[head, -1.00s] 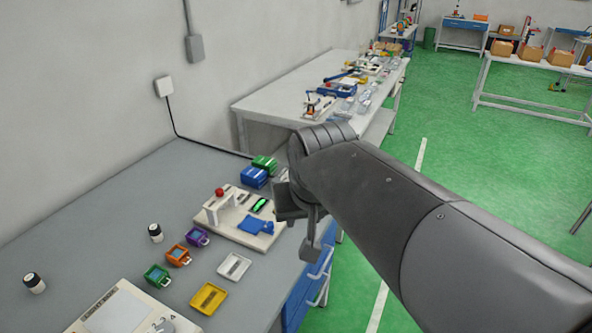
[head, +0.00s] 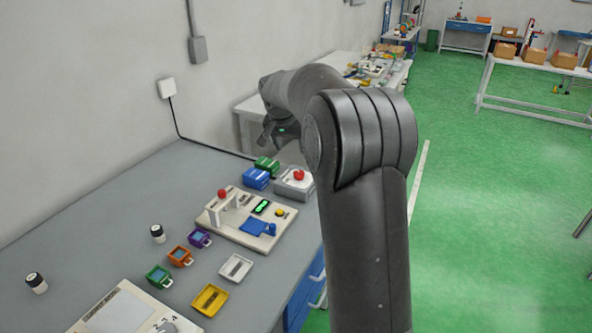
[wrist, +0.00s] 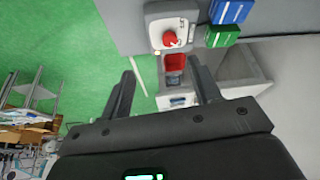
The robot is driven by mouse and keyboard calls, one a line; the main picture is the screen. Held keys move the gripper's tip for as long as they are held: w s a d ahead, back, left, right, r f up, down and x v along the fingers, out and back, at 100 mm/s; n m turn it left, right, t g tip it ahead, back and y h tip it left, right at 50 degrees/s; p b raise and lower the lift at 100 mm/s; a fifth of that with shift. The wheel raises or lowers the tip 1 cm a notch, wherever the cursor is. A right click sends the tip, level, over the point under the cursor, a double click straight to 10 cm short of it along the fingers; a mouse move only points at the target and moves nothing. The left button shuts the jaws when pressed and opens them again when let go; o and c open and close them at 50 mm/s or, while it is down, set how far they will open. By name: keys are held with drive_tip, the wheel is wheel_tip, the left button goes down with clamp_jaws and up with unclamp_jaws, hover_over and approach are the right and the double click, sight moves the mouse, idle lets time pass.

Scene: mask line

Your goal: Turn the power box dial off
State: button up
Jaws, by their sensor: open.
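The power box (head: 290,190) is a light grey box with a red dial (head: 299,175) on top. It sits at the far right end of the near bench, partly hidden by my arm. In the wrist view, the power box (wrist: 153,17) and its red dial (wrist: 170,39) show at top centre, beyond my fingertips.
A blue bin (head: 256,179) and a green bin (head: 267,164) stand just left of the box. In front is a cream board (head: 231,229) with a red-topped lever. Small coloured cups and trays lie nearer.

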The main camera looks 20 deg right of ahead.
drive_tip(key=m, duration=0.2)
approach(299, 173)
drive_tip(key=x, duration=0.8)
drive_tip(key=shift+w+f, duration=0.2)
drive_tip(key=shift+c, duration=0.4)
drive_tip(key=c, duration=0.9)
